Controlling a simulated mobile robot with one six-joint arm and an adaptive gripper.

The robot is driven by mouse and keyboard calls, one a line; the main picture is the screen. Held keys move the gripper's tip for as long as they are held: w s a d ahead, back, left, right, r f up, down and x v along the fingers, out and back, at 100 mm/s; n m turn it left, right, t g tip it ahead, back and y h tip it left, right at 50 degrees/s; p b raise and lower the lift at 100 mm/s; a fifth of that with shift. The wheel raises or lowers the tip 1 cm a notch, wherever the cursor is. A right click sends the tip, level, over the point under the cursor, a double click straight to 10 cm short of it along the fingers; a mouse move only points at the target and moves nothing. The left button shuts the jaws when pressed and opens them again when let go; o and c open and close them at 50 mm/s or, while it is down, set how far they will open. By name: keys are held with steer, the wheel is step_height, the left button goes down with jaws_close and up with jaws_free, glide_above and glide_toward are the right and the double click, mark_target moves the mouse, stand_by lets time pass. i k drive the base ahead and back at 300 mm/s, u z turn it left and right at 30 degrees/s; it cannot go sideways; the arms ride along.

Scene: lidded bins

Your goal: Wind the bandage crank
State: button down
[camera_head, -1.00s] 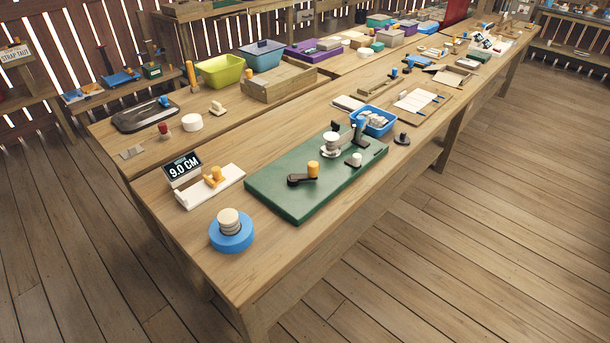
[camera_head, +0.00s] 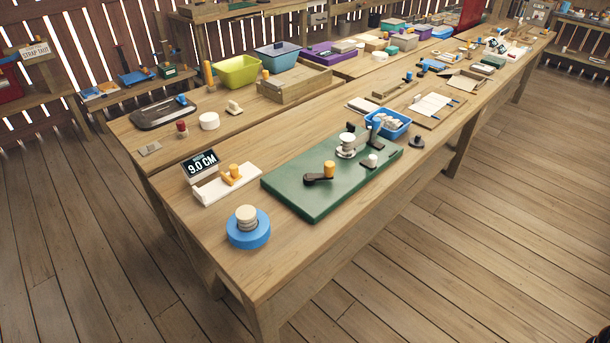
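The crank is a dark arm with an upright orange knob (camera_head: 329,169), mounted on a green board (camera_head: 312,204) on the near workbench. Its dark arm (camera_head: 317,180) points to the left of the knob. Behind it on the board stands a white spool (camera_head: 347,146). A small white knob on a dark base (camera_head: 372,160) sits to the right of the crank. A dark and blue upright piece stands beside the spool. I cannot tell which part is the bandage.
A display reading 9.0 CM (camera_head: 201,164) and a blue disc with a pale stack (camera_head: 248,235) lie left of the board. A blue basket (camera_head: 395,125) stands behind it. A green bin (camera_head: 238,72) is farther back. The wooden floor in front is open.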

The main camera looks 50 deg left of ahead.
mark_target(309, 179)
steer(key=u, duration=1.4)
steer(key=k, duration=0.9)
steer(key=i, duration=0.75)
